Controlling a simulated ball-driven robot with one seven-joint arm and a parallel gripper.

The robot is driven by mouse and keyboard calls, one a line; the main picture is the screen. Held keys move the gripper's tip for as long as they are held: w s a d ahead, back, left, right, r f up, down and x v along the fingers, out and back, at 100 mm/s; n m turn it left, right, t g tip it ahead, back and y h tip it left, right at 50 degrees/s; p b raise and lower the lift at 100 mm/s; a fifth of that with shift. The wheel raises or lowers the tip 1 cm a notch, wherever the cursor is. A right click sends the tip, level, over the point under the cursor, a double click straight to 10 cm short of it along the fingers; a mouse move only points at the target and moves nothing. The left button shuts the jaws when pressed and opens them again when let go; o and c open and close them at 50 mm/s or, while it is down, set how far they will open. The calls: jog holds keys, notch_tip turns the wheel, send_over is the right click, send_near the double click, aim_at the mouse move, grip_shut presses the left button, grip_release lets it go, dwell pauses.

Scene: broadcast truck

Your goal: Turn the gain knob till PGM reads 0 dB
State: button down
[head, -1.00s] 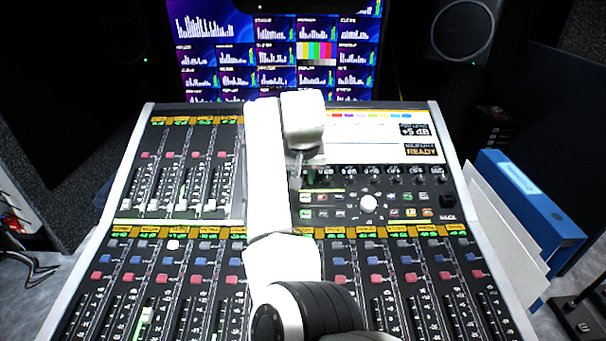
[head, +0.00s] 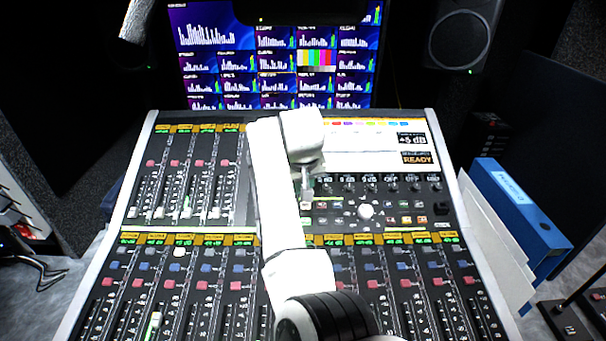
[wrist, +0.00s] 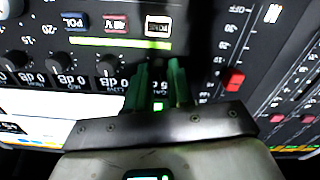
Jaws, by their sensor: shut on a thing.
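My gripper (head: 306,196) points down at the upper middle of the mixing console. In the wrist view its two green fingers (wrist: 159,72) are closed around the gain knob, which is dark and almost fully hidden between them. A small green light shows between the fingers. In the head view my white arm and gripper cover the knob. The PGM readout (head: 412,139) at the console's upper right appears to show +5 dB, slightly blurred. Below it a second readout (head: 417,158) says READY.
A row of similar knobs (wrist: 60,62) runs beside the fingers. Red-capped controls (wrist: 232,79) are near the gripper. A monitor wall (head: 275,65) stands behind; a blue binder (head: 520,205) is at right.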

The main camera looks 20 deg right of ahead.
jog(key=shift+r+n+p, duration=0.1)
jog(key=shift+n+p, duration=1.3)
jog(key=c, duration=1)
grip_release()
jog(key=v, duration=1)
jog(key=shift+s+a+r, duration=0.1)
jog(key=shift+s+r, duration=0.05)
jog(key=shift+r, duration=0.1)
